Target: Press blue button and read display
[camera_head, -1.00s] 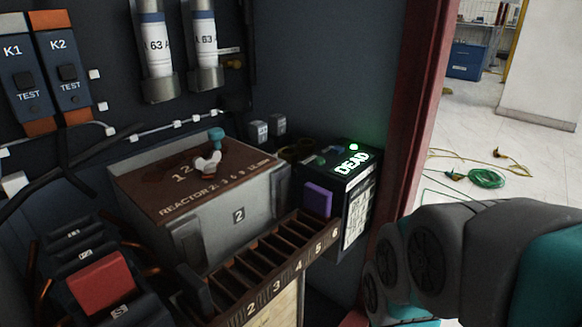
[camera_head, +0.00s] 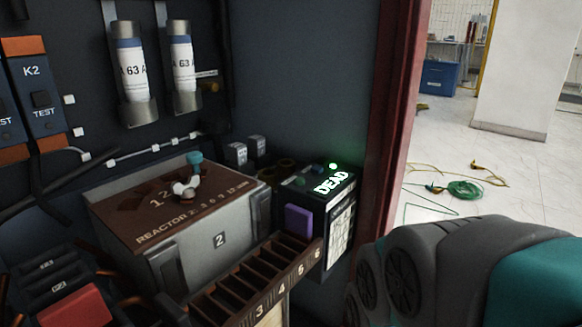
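A black box (camera_head: 318,208) stands at the right inside the cabinet, near the red door frame. Its lit display (camera_head: 331,183) reads "DEAD" in pale green letters. A green light (camera_head: 333,166) glows above the display. Small dark buttons sit on the box's top left; one looks bluish (camera_head: 317,170), but the dim light makes its colour uncertain. A purple block (camera_head: 298,218) is on the box's front left. Part of my grey and teal arm fills the lower right; my gripper's fingers are not in view.
A grey reactor box (camera_head: 205,250) with a brown top and a teal-and-white knob stands left of the black box. A numbered slotted rack (camera_head: 262,282) lies in front. The red door frame (camera_head: 392,110) separates the cabinet from the floor, where a green cable (camera_head: 464,189) lies.

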